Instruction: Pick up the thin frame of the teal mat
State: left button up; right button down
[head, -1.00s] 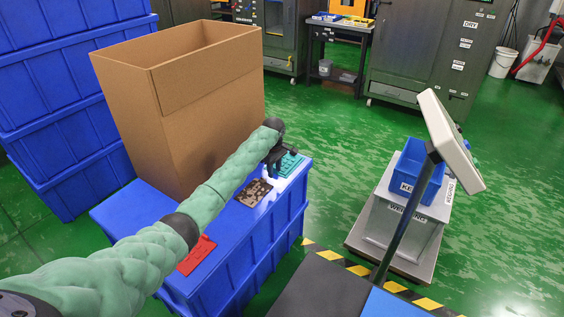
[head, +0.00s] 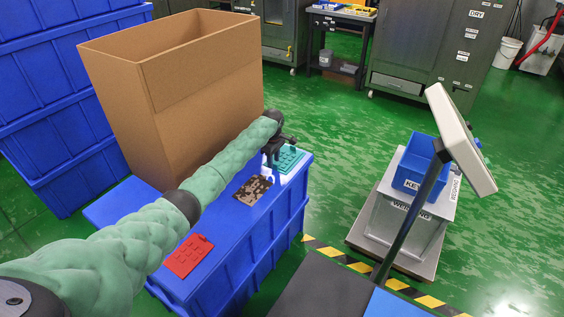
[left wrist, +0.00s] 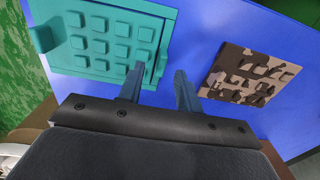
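The teal mat (head: 291,160) lies on the blue crate top at its far right corner, partly behind my left gripper. In the left wrist view the teal mat (left wrist: 90,42) shows rows of raised squares inside a thin raised frame. My left gripper (left wrist: 161,70) is open. One finger overlaps the mat's edge near a corner and the other is over the blue top, so the frame's side shows between them. I cannot tell whether they touch it. My left gripper (head: 274,160) also shows in the head view. My right gripper is not in view.
A brown camouflage mat (head: 254,190) and a red mat (head: 187,256) lie on the same blue crate (head: 240,245). A tall open cardboard box (head: 180,100) stands close behind the arm. A weighing stand with a blue bin (head: 412,175) is to the right.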

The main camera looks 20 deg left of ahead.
pick_arm(q)
jog(key=shift+f, duration=0.55)
grip_shut()
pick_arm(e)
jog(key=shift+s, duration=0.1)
pick_arm(q)
jog(key=shift+r, duration=0.15)
jog(key=shift+r, duration=0.35)
notch_tip(320, 180, up, 3)
jog(key=shift+f, duration=0.2)
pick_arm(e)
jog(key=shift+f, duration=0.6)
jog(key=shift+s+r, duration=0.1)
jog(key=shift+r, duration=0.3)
pick_arm(q)
jog(key=s+d+r, duration=0.2)
jog(key=d+r, duration=0.6)
jog(key=d, duration=0.3)
jog(key=shift+s+d, duration=0.2)
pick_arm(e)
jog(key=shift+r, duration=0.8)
